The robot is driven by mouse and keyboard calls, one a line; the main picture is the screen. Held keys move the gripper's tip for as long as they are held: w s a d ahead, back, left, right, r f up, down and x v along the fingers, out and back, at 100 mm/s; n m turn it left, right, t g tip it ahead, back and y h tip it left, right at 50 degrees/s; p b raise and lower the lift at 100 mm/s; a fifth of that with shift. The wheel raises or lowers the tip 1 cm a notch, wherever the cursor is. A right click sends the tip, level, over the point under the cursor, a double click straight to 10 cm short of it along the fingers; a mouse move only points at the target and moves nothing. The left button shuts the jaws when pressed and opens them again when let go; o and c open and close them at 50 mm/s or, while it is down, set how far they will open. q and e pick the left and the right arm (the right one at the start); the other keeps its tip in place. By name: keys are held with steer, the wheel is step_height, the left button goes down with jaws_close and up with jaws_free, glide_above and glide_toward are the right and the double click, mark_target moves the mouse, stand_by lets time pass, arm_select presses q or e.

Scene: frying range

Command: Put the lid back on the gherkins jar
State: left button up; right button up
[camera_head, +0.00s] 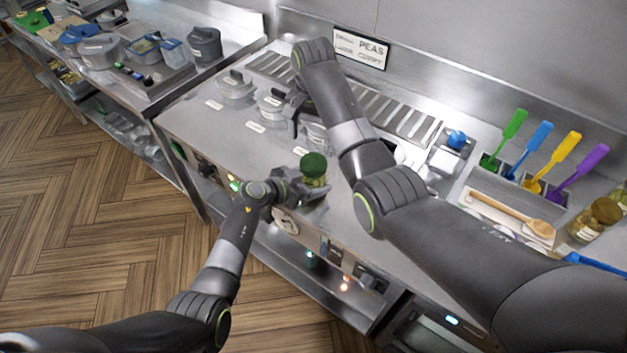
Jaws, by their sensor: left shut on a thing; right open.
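The gherkins jar (317,182), a small glass jar with green contents, stands near the front edge of the steel counter. Its dark green lid (314,162) shows on top of it; whether it is fully seated cannot be told. My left gripper (303,187) is shut on the jar, reaching it from the left at body height. My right gripper (296,118) is open and points down behind and left of the jar, near the lidded pots, apart from the jar. My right arm hides part of the counter.
Lidded pots (236,88) stand at the back left of the counter. On the right are coloured spatulas (553,160), a wooden spoon (512,212) and brown-lidded jars (594,220). A blue-knobbed container (455,141) stands behind my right arm. The counter left of the jar is clear.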

mark_target(313, 162)
steer(key=n, duration=2.9)
steer(key=shift+f, duration=4.05)
